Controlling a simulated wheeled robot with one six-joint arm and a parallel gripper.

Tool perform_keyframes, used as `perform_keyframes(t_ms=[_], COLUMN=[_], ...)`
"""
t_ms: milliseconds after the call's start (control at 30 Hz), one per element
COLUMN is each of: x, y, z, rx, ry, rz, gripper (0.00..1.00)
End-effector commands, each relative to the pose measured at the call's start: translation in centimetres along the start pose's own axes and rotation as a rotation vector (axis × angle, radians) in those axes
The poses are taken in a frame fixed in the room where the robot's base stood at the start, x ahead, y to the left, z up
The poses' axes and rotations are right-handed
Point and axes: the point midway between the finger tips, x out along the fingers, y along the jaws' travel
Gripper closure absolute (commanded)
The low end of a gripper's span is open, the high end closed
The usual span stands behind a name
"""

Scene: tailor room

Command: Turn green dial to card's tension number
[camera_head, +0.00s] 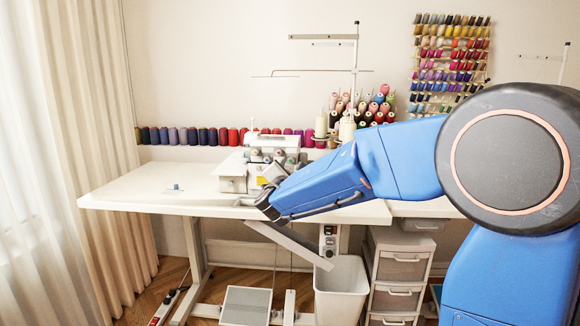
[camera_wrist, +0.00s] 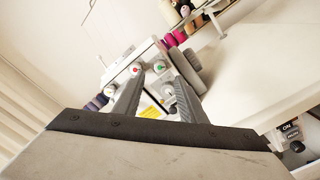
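The white sewing machine (camera_head: 233,170) stands on the white table, and its front also shows in the wrist view. In the wrist view it has a green-marked dial (camera_wrist: 160,69) next to a red-marked dial (camera_wrist: 136,70). A yellow label or card (camera_wrist: 151,112) lies below the dials; its writing is too small to read. My gripper (camera_wrist: 158,84) is open, with its two fingers pointing at the machine front and the green dial showing beyond the gap between them. I cannot tell that either finger touches a dial. In the head view my gripper (camera_head: 267,203) is in front of the machine and hides part of it.
The white table (camera_head: 135,190) is mostly bare to the left, with a small blue item (camera_head: 176,187) on it. Thread spools (camera_head: 190,136) line the back edge. A white bin (camera_head: 341,290) and drawers (camera_head: 400,268) stand below. In the wrist view an ON switch (camera_wrist: 290,127) shows at right.

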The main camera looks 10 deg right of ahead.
Motion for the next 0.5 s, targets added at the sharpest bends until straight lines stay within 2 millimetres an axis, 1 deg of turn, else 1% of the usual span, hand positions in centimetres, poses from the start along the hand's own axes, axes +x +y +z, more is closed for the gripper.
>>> perform_keyframes(t_ms=[33,100,300,500], x=[-1.2,-2.6,-6.3,-8.8], y=[0.1,0.1,0.1,0.0], z=[0.0,0.0,0.0,-0.1], rx=[0.001,0.002,0.001,0.001], ry=[0.001,0.001,0.002,0.001], rz=[0.002,0.002,0.002,0.001], gripper=[0.62,0.62,0.62,0.62])
